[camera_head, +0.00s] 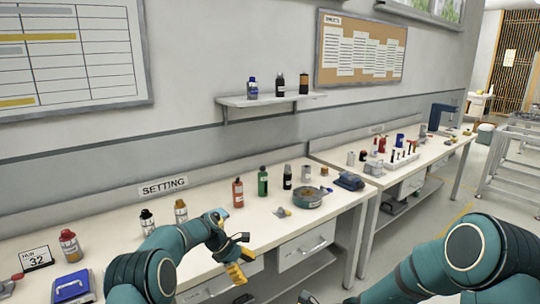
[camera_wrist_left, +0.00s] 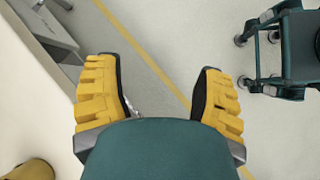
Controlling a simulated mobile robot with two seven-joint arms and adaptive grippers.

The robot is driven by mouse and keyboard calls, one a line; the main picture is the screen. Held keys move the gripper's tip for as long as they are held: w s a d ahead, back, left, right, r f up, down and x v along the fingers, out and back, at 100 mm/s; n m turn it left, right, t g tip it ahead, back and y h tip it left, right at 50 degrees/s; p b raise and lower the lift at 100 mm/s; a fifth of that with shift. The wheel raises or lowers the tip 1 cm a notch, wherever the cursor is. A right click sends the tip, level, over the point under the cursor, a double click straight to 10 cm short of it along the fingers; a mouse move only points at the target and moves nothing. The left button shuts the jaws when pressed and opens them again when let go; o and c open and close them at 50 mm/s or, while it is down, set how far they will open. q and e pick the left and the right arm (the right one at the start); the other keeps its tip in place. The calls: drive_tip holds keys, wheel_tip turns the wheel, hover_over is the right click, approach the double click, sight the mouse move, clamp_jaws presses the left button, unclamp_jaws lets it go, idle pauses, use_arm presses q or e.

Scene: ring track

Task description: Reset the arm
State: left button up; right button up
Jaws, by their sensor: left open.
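My left arm comes in from the left over the near bench in the head view, its forearm bent. Its yellow-fingered gripper (camera_head: 241,263) hangs at the bench's front edge, pointing down. In the left wrist view the two yellow fingers (camera_wrist_left: 160,95) stand wide apart with only floor between them, so the gripper is open and empty. My right arm (camera_head: 455,262) is folded at the lower right; its gripper is not visible.
Grey floor lies in front. A second bench (camera_head: 430,150) stands farther right.

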use_arm(q)
drive_tip(key=s+a+f+m+y, duration=0.3)
drive_tip(key=s+f+m, duration=0.2)
drive_tip(key=s+f, duration=1)
drive_tip(key=s+r+m+t, duration=0.1)
drive_tip(key=s+m, duration=0.7)
drive_tip(key=s, duration=1.4)
drive_tip(key=shift+d+r+t+y, duration=0.3)
drive_tip(key=shift+r+t, duration=0.05)
drive_tip(key=shift+t, duration=0.15)
use_arm(e)
drive_tip(key=s+d+f+n+g+h, duration=0.1)
drive_tip(key=s+f+n+h, duration=0.1)
drive_tip(key=s+f+n, duration=0.3)
drive_tip(key=s+d+f+n+g+h, duration=0.1)
drive_tip(key=s+f+n, duration=0.3)
drive_tip(key=s+n, duration=1)
drive_tip(key=shift+s+d+f+n+g+h, duration=0.2)
drive_tip(key=shift+d+f+n+g+h, duration=0.2)
drive_tip(key=shift+d+h, duration=0.4)
drive_tip(key=shift+a, duration=0.1)
